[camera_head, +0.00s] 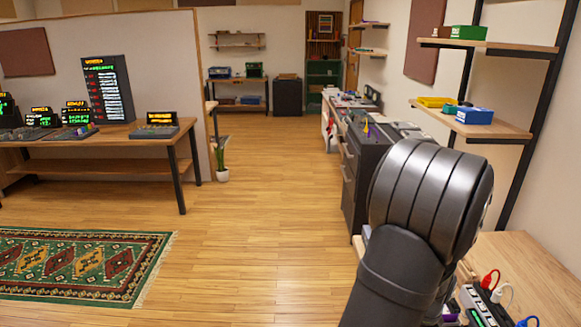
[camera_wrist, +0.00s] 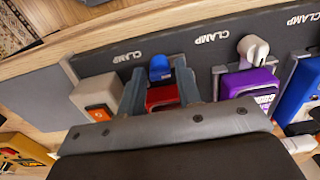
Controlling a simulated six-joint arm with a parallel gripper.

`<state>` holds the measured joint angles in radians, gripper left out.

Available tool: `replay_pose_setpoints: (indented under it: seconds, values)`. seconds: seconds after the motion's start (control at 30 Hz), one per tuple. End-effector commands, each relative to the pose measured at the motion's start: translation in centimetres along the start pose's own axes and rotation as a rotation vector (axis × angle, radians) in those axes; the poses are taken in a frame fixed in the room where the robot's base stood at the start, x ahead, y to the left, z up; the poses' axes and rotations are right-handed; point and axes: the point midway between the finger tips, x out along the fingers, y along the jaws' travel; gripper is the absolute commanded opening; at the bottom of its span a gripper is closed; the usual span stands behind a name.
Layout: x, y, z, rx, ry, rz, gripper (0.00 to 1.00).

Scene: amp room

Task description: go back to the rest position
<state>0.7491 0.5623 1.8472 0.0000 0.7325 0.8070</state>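My gripper (camera_wrist: 158,80) shows in the wrist view with its two grey fingers apart. A red block (camera_wrist: 162,97) with a blue knob (camera_wrist: 159,68) appears between the fingers, with a gap on at least one side. I cannot tell how far below the fingers it lies, and I see no grip on it. In the head view my dark arm stands at the right front and hides the gripper.
A wooden bench (camera_head: 535,265) bears a power strip (camera_head: 478,306) with coloured plugs. Shelves (camera_head: 500,130) rise at right. The floor (camera_head: 245,240) is clear.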

Motion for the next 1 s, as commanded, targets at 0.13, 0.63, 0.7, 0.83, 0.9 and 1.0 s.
replay_pose_setpoints:
  seconds: [0.13, 0.63, 0.7, 0.83, 0.9, 1.0]
  values:
    - [-0.13, -0.01, -0.01, 0.123, 0.0, 0.0, 0.31]
    - [-0.17, -0.02, -0.02, 0.528, 0.0, 0.0, 0.31]
    - [-0.17, -0.02, -0.02, 0.584, 0.0, 0.0, 0.31]
    - [-0.18, -0.02, -0.02, 0.69, 0.0, 0.0, 0.31]
    - [-0.18, -0.02, -0.02, 0.746, 0.0, 0.0, 0.31]
    - [-0.18, -0.02, -0.02, 0.826, 0.0, 0.0, 0.31]
